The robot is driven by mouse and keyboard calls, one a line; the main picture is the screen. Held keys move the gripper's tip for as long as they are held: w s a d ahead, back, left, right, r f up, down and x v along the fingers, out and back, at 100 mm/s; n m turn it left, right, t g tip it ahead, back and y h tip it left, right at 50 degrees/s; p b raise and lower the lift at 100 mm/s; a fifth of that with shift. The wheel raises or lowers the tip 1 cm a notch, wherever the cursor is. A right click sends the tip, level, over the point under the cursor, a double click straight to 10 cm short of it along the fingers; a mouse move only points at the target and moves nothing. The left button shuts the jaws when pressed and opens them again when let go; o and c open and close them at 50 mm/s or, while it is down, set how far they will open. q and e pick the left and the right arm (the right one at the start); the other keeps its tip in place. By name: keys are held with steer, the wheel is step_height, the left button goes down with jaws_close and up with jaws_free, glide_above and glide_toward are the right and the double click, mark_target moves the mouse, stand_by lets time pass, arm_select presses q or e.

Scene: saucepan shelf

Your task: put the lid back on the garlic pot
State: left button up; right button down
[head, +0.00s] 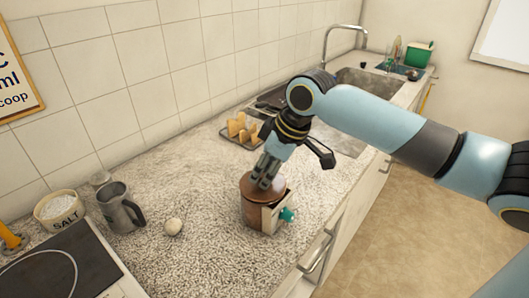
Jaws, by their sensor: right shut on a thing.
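The garlic pot (249,212) is a brown, round pot standing on the speckled counter. Its brown lid (249,187) is at the pot's mouth, roughly level. I cannot tell whether it rests fully on the rim or hovers slightly above it. My right gripper (263,180) points down at the lid's middle and is shut on the lid; the fingers hide its grip point. My left gripper is not in view.
A pale wooden piece with a teal part (287,214) stands against the pot's right front. A toast rack (240,130) stands behind. The front counter is clear.

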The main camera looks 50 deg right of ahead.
steer(key=c, duration=0.6)
jaws_free()
step_height(320, 180, up, 5)
steer(key=p, duration=0.5)
steer(key=shift+f, duration=0.1)
steer(key=shift+r+p, duration=0.5)
steer(key=shift+r, duration=0.6)
steer(key=shift+c, duration=0.4)
jaws_close()
